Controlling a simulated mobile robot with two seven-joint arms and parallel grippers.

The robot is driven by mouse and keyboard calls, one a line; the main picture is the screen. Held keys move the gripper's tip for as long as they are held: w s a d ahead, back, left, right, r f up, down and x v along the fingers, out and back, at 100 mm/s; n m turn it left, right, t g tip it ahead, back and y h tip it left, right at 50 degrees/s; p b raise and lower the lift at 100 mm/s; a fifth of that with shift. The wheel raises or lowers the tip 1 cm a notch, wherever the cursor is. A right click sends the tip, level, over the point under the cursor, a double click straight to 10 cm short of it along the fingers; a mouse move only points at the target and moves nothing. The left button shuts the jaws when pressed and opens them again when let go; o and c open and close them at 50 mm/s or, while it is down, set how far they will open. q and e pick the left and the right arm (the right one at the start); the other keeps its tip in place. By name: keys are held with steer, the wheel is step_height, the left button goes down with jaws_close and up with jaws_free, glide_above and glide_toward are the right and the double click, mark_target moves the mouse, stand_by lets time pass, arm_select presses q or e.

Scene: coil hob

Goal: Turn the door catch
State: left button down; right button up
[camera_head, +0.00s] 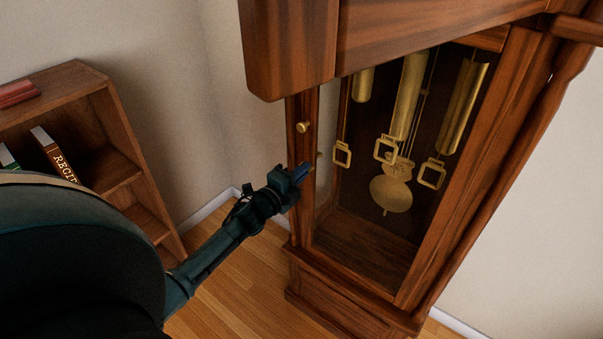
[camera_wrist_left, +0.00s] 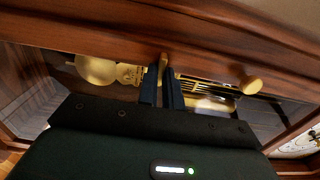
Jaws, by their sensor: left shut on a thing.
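The tall wooden clock case has a glazed door (camera_head: 298,152) with a round brass knob (camera_head: 303,127) on its left stile. The knob also shows right of the fingers in the left wrist view (camera_wrist_left: 250,85). My left gripper (camera_head: 301,172) is at the door's left edge, below the knob and apart from it. In the left wrist view its fingers (camera_wrist_left: 163,76) are close together on a small brass door catch (camera_wrist_left: 164,59), of which only the tip shows between them. In the head view the catch is hidden by the fingers. My right gripper is not in view.
Behind the glass hang brass weights (camera_head: 408,95) and a round pendulum (camera_head: 391,194). A wooden bookshelf (camera_head: 122,150) with several books stands at the left. Wooden floor (camera_head: 237,290) is clear between shelf and clock. The clock's hood (camera_head: 290,45) overhangs the door.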

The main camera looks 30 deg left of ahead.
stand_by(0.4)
arm_select(q)
steer(key=c, duration=1.9)
jaws_free()
steer(key=o, duration=0.3)
steer(key=shift+o, duration=0.2)
steer(key=s+a, duration=0.1)
steer(key=s, duration=1.2)
steer(key=shift+b, duration=0.3)
steer(key=shift+s, duration=0.1)
